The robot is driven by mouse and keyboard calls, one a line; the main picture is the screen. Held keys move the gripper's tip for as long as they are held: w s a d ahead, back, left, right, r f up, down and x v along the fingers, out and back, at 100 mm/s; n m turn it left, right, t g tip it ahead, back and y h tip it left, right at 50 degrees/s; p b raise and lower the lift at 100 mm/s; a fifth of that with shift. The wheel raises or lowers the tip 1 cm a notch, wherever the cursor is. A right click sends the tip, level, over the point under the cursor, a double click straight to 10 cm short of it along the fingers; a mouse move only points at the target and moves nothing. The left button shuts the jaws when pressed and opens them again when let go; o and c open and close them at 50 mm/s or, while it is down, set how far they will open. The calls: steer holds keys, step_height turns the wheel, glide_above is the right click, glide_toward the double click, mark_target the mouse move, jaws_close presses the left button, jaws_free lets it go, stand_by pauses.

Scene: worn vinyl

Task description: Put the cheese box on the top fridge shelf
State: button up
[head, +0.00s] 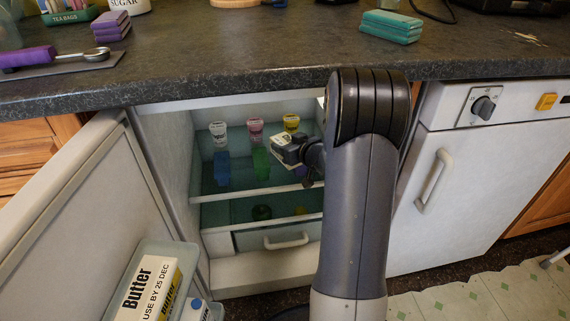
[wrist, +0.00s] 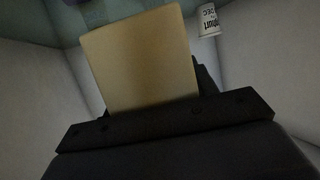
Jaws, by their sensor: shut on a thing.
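My gripper (head: 300,152) is inside the open fridge and shut on the cheese box (head: 281,155). The box shows white and yellow with dark print in the head view. In the wrist view the box (wrist: 140,60) shows as a plain tan face standing out from the jaws. The top fridge shelf (head: 240,191) lies below the box, its front edge in view. The box appears raised above this shelf; I cannot tell whether it touches anything. My arm hides the right side of the fridge interior.
White (head: 218,132), pink (head: 255,128) and yellow (head: 291,122) cups stand toward the back. Blue (head: 222,167) and green (head: 261,162) items stand in front of them. The fridge door (head: 75,205) is open at left, with butter boxes (head: 150,290) in its rack. The counter (head: 240,55) overhangs above.

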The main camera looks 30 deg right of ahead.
step_height(320, 180, down, 6)
steer(key=b, duration=0.3)
steer(key=shift+r, duration=0.25)
steer(key=o, duration=1.2)
steer(key=shift+o, duration=0.2)
steer(key=shift+s+r+p, duration=0.15)
steer(key=shift+s+p, duration=0.05)
steer(key=shift+p, duration=0.15)
steer(key=p+v, duration=0.5)
steer(key=v, duration=0.6)
steer(key=shift+s, duration=0.25)
steer(key=shift+d, duration=0.1)
